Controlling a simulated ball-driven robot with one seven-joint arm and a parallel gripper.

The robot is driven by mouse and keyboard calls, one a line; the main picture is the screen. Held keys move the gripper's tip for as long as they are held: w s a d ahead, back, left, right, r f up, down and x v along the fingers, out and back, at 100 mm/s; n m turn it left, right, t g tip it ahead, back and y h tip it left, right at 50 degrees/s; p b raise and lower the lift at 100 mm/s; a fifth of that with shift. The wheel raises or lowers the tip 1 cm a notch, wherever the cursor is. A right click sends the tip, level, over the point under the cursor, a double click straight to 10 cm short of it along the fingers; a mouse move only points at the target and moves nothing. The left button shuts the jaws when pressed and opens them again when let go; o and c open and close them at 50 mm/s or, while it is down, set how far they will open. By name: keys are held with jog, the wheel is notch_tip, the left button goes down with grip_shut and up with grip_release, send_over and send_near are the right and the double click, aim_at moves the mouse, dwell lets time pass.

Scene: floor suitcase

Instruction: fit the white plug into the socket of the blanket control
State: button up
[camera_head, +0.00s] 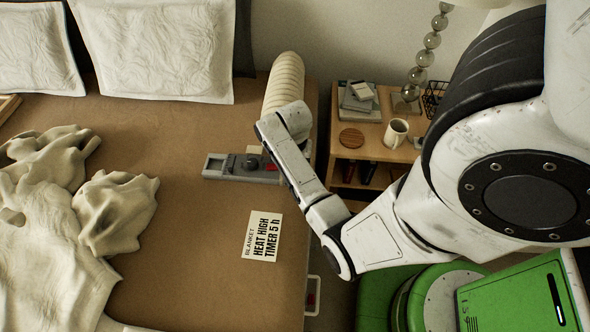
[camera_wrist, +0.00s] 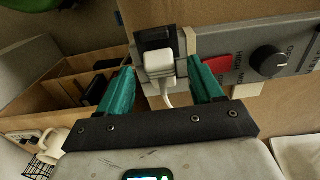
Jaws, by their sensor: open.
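The grey blanket control (camera_head: 228,165) lies on the bed near its right edge. In the wrist view its panel (camera_wrist: 300,62) shows a dark knob (camera_wrist: 269,61) and a red patch (camera_wrist: 218,68). The white plug (camera_wrist: 160,66) is up against the black socket (camera_wrist: 153,39) at the control's end, its cord hanging toward me. I cannot tell how deep it sits. My gripper (camera_wrist: 161,72) is open, its green fingers on either side of the plug with gaps to both. In the head view my arm hides the fingers, the plug and the socket.
A white card (camera_head: 262,236) reading "HEAT HIGH, TIMER 5 h" lies on the bed. A cream roll (camera_head: 285,80) is behind the control. A nightstand (camera_head: 350,130) with a mug (camera_head: 396,132) and lamp stands to the right. A crumpled blanket (camera_head: 50,230) lies left.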

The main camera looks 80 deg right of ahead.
jog(key=shift+f, duration=0.4)
grip_shut()
dwell(0.4)
jog(key=shift+r, duration=0.1)
